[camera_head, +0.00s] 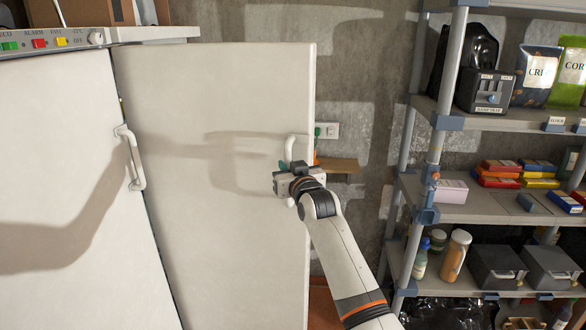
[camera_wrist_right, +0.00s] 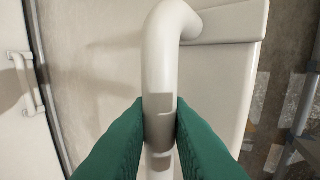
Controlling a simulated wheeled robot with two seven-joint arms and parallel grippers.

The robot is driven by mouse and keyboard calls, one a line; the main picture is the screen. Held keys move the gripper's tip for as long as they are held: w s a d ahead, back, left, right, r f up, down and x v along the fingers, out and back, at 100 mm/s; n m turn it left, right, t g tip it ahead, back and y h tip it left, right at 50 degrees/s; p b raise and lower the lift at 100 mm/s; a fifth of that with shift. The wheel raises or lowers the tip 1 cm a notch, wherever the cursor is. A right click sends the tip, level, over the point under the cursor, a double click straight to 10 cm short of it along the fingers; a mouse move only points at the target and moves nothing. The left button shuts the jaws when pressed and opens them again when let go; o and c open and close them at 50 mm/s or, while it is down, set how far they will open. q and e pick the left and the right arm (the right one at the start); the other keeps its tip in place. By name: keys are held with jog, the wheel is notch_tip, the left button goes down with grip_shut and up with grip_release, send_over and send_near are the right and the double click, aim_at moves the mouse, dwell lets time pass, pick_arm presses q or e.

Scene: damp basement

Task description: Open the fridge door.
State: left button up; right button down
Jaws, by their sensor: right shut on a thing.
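The white fridge (camera_head: 50,160) stands at the left with two tall doors. The left door has a white handle (camera_head: 131,158) near its right edge. The right door (camera_head: 215,130) has its own white handle (camera_head: 291,146) near its right edge; it also shows upright in the right wrist view (camera_wrist_right: 163,60). My right gripper (camera_head: 289,181) is at this handle in the head view. In the right wrist view its green fingers (camera_wrist_right: 160,130) are shut on the handle, one on each side. My left gripper is not in view; a dark arm-like shadow falls on the left door.
A metal shelf rack (camera_head: 465,210) with boxes, bags and bottles stands at the right. A wall socket (camera_head: 327,130) and small wooden ledge (camera_head: 338,165) are just right of the right door. A cardboard box (camera_head: 82,12) sits on top of the fridge.

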jog(key=shift+a+r, duration=0.15)
jog(key=c, duration=1.5)
grip_release()
jog(key=shift+c, duration=0.2)
jog(key=shift+o, duration=0.8)
jog(key=shift+a, duration=0.2)
jog(key=shift+d, duration=0.1)
jog(key=shift+s+d+f, duration=0.1)
jog(key=shift+d+f, duration=0.05)
jog(key=shift+f, duration=0.05)
jog(key=b+v, duration=0.3)
jog(key=v, duration=0.8)
jog(key=shift+s, duration=0.4)
